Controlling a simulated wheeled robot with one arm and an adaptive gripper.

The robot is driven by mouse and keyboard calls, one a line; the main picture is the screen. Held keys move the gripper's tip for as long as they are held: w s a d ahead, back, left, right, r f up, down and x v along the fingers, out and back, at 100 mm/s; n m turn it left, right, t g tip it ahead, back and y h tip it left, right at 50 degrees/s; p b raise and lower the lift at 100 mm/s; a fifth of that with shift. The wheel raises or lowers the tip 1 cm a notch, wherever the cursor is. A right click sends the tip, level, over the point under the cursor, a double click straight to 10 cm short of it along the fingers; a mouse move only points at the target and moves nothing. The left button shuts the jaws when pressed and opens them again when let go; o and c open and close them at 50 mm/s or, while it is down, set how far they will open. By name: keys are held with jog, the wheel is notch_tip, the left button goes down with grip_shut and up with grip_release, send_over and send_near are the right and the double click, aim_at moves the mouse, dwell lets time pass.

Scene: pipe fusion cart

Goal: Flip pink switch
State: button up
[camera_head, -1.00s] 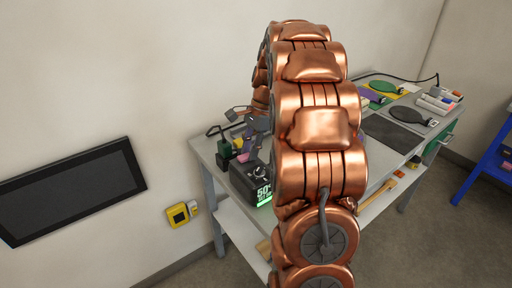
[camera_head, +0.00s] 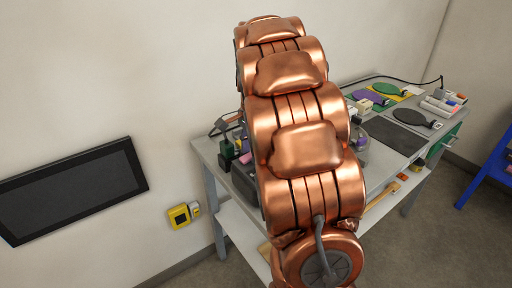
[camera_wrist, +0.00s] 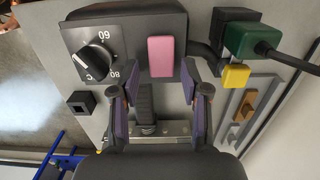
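The pink switch (camera_wrist: 160,57) is a flat rectangular rocker on the front of a dark control box (camera_wrist: 115,22) in the wrist view. My gripper (camera_wrist: 162,72) is open, with its purple-padded fingers on either side of the view below the switch. Nothing shows between the fingertips at the switch, and I cannot tell whether either touches the box. In the head view my copper arm hides the gripper, the switch and most of the box (camera_head: 244,185).
A black dial (camera_wrist: 97,61) with numbers is left of the switch. A green plug (camera_wrist: 252,40) with a dark cable and a yellow block (camera_wrist: 236,75) are on the right. The cart top (camera_head: 207,152) holds paddles and small items. A yellow wall box (camera_head: 179,216) is at the left.

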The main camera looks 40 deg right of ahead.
dwell(0.3)
jog(key=shift+d+r, duration=0.2)
jog(key=shift+r, duration=2.8)
jog(key=shift+d+r, duration=0.2)
jog(key=shift+r, duration=2.8)
